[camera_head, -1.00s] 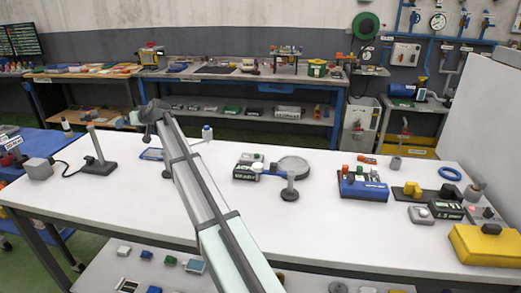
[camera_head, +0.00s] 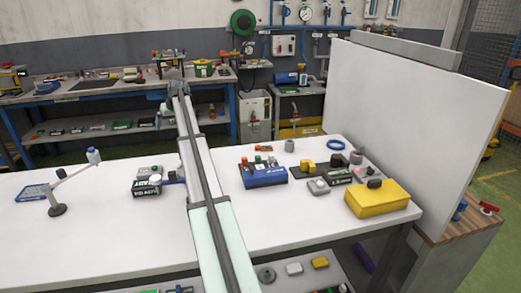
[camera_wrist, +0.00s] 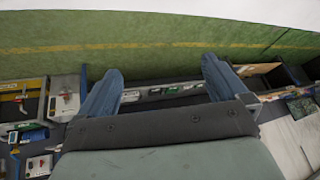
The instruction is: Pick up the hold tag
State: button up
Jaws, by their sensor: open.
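I cannot tell for sure which thing is the hold tag. A small flat orange-red piece (camera_head: 264,149) lies on the white table (camera_head: 115,228) behind a blue block with coloured knobs (camera_head: 264,174); it may be the tag, but any writing is too small to read. My gripper (camera_wrist: 162,72) shows in the wrist view with its two blue-grey fingers wide apart and nothing between them. In the head view my arm reaches across the table toward the back, left of the orange-red piece and apart from it. The fingers are not clear there.
A yellow case (camera_head: 377,200), a blue ring (camera_head: 333,145), a grey cylinder (camera_head: 289,146) and a grey button box (camera_head: 318,186) stand on the right. A dark labelled box (camera_head: 146,187) and a small stand (camera_head: 57,209) are on the left. A white panel (camera_head: 415,110) bounds the right end.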

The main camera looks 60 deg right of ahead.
jog(key=s+d+m+g, duration=0.3)
jog(key=s+d, duration=1.3)
jog(key=m+g, duration=0.2)
send_over(264, 148)
jog(key=shift+h, duration=0.3)
jog(key=f, duration=0.8)
jog(key=shift+a+f, duration=0.25)
jog(key=shift+a, duration=0.1)
jog(key=shift+d+f, duration=0.15)
jog(key=shift+f, duration=1.15)
jog(key=shift+d+f, duration=0.15)
jog(key=shift+f, duration=1.1)
jog(key=c, duration=0.7)
